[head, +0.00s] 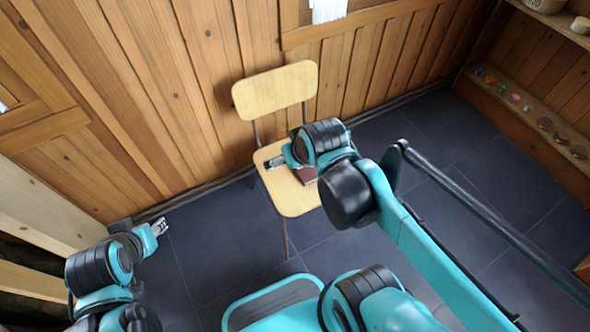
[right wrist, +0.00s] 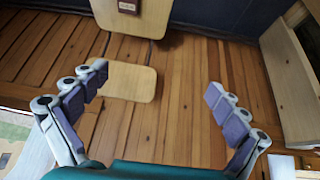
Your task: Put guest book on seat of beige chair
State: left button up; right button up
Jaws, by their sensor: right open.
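The beige chair stands against the wooden wall in the head view, with its seat (head: 290,203) and backrest (head: 275,90) showing. The guest book (head: 306,175), dark reddish-brown, lies on the seat, partly hidden by my right arm. In the right wrist view the guest book (right wrist: 127,6) shows with a pale label on the seat (right wrist: 150,22), cut off by the top edge. My right gripper (head: 273,163) is above the seat in the head view; in its wrist view (right wrist: 158,95) the fingers are wide apart and empty. My left gripper (head: 160,227) is at lower left, away from the chair; its opening is unclear.
A wooden shelf (head: 535,115) with small colourful objects stands at the right. Pale wooden boards (head: 40,205) are at the left.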

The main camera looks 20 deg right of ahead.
jog(key=shift+t, duration=0.4)
jog(key=s, duration=0.2)
jog(key=s+a+f, duration=0.1)
jog(key=shift+s, duration=0.4)
